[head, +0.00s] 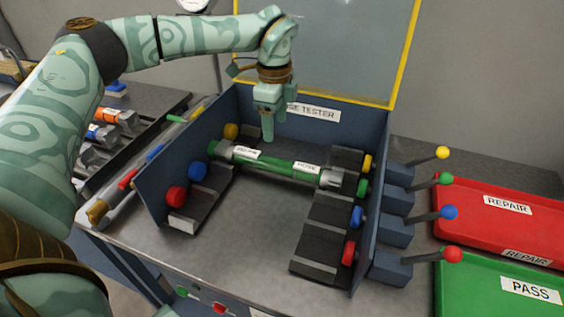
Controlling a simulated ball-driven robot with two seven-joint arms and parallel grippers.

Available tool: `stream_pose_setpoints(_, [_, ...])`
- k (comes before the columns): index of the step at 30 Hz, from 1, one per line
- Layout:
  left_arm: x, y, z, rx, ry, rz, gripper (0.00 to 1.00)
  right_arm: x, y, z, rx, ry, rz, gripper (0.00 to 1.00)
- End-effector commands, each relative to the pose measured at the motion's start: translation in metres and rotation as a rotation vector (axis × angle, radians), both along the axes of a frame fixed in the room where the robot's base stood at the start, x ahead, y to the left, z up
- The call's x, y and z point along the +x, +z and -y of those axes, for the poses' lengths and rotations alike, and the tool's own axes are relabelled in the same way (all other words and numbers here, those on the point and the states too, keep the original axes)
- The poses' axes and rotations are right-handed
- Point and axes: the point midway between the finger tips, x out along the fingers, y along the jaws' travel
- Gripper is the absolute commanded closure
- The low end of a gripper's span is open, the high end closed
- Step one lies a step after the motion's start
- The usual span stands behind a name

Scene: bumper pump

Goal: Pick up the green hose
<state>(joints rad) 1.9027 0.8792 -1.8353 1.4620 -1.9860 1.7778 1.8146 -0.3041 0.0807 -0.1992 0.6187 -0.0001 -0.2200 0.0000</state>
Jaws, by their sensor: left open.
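The green hose (280,167) lies across the inside of the blue hose tester box, with a metal fitting at each end and white labels on it. Its left end is at the green port on the left wall and its right end rests on a dark block near the green knob. My left gripper (268,132) is open and points down just above the hose, left of its middle. I cannot tell whether a fingertip touches it. My right gripper is not in view.
The blue tester box (150,193) has walls around it and a yellow-framed clear panel (340,45) behind. Levers with coloured balls (448,212) stick out at right. A red repair tray (470,215) and green pass tray (470,290) lie beyond. Other hoses (105,117) are at left.

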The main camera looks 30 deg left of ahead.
Motion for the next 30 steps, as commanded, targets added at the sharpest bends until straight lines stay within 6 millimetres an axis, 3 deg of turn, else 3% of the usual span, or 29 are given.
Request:
stream_pose_setpoints(1, [0.000, -0.020, 0.000, 0.000, -0.001, -0.007, 0.38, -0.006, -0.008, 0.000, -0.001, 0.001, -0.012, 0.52])
stream_pose_setpoints(3, [0.000, -0.039, 0.000, 0.000, -0.001, -0.007, 0.38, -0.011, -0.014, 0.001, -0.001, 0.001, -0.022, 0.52])
stream_pose_setpoints(9, [0.000, -0.075, 0.000, 0.000, -0.001, -0.005, 0.38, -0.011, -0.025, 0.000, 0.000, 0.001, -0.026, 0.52])
stream_pose_setpoints(17, [0.001, -0.093, 0.000, -0.001, -0.001, -0.003, 0.38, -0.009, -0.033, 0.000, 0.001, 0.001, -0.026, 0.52])
stream_pose_setpoints(24, [0.004, -0.133, 0.000, 0.000, -0.001, -0.005, 0.38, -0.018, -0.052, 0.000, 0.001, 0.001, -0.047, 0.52])
stream_pose_setpoints(30, [0.004, -0.134, 0.000, -0.001, 0.000, 0.000, 0.38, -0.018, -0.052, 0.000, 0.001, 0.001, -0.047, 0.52])
